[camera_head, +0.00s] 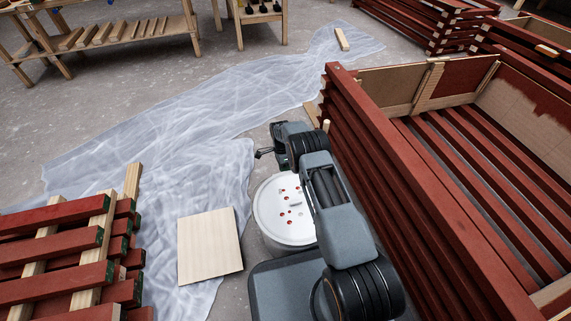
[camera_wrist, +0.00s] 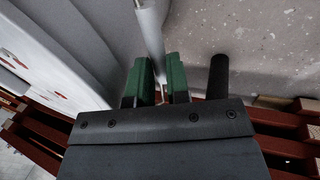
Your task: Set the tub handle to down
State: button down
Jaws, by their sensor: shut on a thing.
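The white tub (camera_head: 268,214) stands on the floor beside the red batten stack, its pale lid marked with red spots. My arm covers its right side in the head view. In the wrist view the tub's pale wall (camera_wrist: 75,40) fills the upper left. My gripper (camera_wrist: 158,78) has green fingers on either side of a pale grey rod, the tub handle (camera_wrist: 151,28), and is shut on it. The handle runs up out of the top of the wrist view, apart from the wall. The head view does not clearly show the handle or the fingertips.
Red battens (camera_head: 375,150) form a tall frame close to my arm's right. A plywood square (camera_head: 209,245) lies on the plastic sheet (camera_head: 200,150). More red battens (camera_head: 50,250) are stacked at lower left. A workbench (camera_head: 110,38) stands at the back left.

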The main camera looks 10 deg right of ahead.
jog(key=f, duration=0.1)
jog(key=w+f, duration=0.1)
jog(key=shift+a+f, duration=0.1)
jog(key=shift+f, duration=0.25)
jog(key=c, duration=1.1)
grip_release()
jog(key=shift+s+f, duration=0.1)
jog(key=shift+s, duration=0.1)
jog(key=p+v, duration=0.3)
jog(key=v, duration=1.1)
jog(key=shift+d+p, duration=0.2)
jog(key=shift+p, duration=0.1)
jog(key=shift+s, duration=0.1)
